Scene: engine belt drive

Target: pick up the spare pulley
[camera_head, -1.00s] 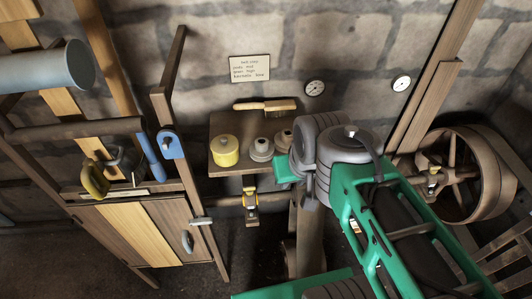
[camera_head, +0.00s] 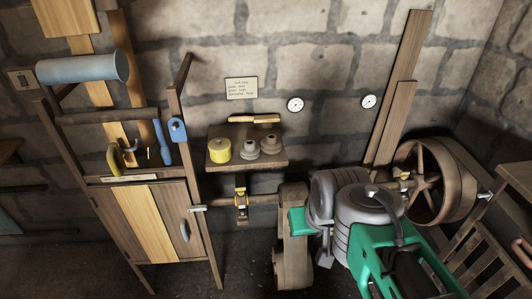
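Two small grey stepped round pieces stand side by side on a small wooden wall shelf (camera_head: 230,167): a left one (camera_head: 250,149) and a right, slightly browner one (camera_head: 271,144). Both look like pulleys; I cannot tell which is the spare. A yellow round pot-like piece (camera_head: 220,150) stands to their left on the same shelf. My green and grey arm fills the lower right of the head view, right of and below the shelf. My gripper's fingers are not visible, and nothing shows in its grasp.
A wooden cabinet and tool rack (camera_head: 150,225) stands left, with a blue-grey cylinder (camera_head: 82,68) above. A large spoked wheel (camera_head: 432,180) stands right. A shaft with a yellow-marked fitting (camera_head: 241,205) runs below the shelf.

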